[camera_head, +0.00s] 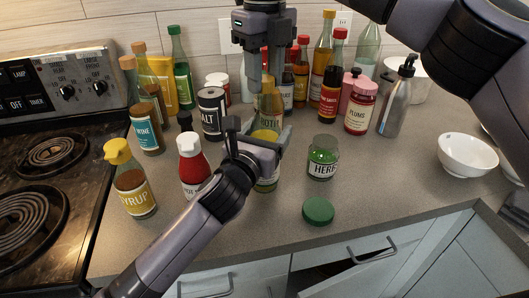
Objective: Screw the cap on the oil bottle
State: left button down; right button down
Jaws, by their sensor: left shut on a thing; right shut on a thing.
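A clear bottle with yellow contents (267,106), which I take for the oil bottle, stands upright on the counter in the middle. Its label is partly hidden. My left gripper (262,136) is shut around its body from the front. My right gripper (266,86) points straight down over the bottle and is shut at its top. The fingers hide the cap, so I cannot tell how it sits on the neck.
A herb jar (322,158) and a loose green lid (318,210) are to the right. Several bottles crowd behind. A white bowl (467,155) sits right; a coil stove (50,180) is left. The front-right counter is clear.

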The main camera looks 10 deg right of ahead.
pick_arm(q)
jog(key=shift+f, duration=0.1)
pick_arm(e)
jog(key=m, duration=0.7)
jog(key=c, duration=0.6)
grip_release()
jog(key=shift+c, duration=0.2)
jog(key=shift+r, duration=3.75)
pick_arm(q)
grip_release()
